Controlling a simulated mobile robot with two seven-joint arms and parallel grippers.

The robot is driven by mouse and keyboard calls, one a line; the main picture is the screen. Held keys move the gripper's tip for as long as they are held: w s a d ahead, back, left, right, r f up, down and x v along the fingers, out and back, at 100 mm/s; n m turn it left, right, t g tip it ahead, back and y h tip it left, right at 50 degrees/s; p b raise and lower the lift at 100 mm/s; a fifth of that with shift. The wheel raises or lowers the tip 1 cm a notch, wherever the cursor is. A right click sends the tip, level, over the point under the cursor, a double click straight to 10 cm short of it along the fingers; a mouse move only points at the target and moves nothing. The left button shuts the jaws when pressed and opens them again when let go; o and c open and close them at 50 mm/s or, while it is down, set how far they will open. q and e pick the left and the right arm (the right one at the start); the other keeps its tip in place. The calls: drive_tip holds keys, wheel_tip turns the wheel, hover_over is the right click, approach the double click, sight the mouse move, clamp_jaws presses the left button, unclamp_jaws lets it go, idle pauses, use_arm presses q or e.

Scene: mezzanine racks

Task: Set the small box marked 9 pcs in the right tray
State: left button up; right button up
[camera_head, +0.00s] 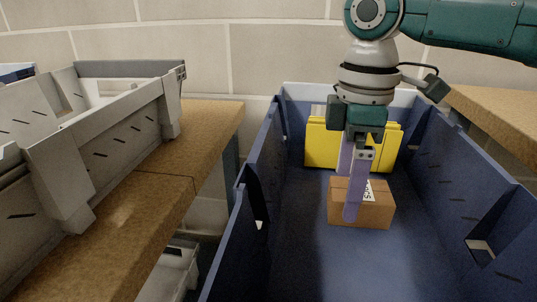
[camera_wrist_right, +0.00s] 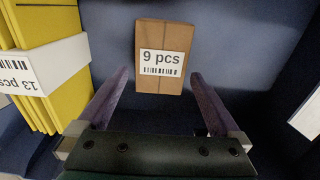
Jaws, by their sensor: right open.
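The small brown cardboard box (camera_head: 376,212) lies on the floor of a deep blue tray (camera_head: 248,205) in the head view. Its white label reads 9 pcs in the right wrist view, where the box (camera_wrist_right: 162,84) sits ahead of the fingertips and between their lines. My right gripper (camera_head: 352,195) reaches down into the blue tray with its two purple fingers. It is open and empty in the right wrist view (camera_wrist_right: 158,82), and one finger hides part of the box in the head view. My left gripper does not show.
A yellow package (camera_head: 322,150) stands at the far end of the blue tray; its label reads 13 pcs in the right wrist view (camera_wrist_right: 40,65). A grey tray (camera_head: 105,135) sits on a wooden shelf (camera_head: 165,205) at the left. The near blue floor is bare.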

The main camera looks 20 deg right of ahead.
wheel_tip(320, 180, up, 11)
drive_tip(key=p, duration=0.2)
drive_tip(key=shift+f, duration=0.2)
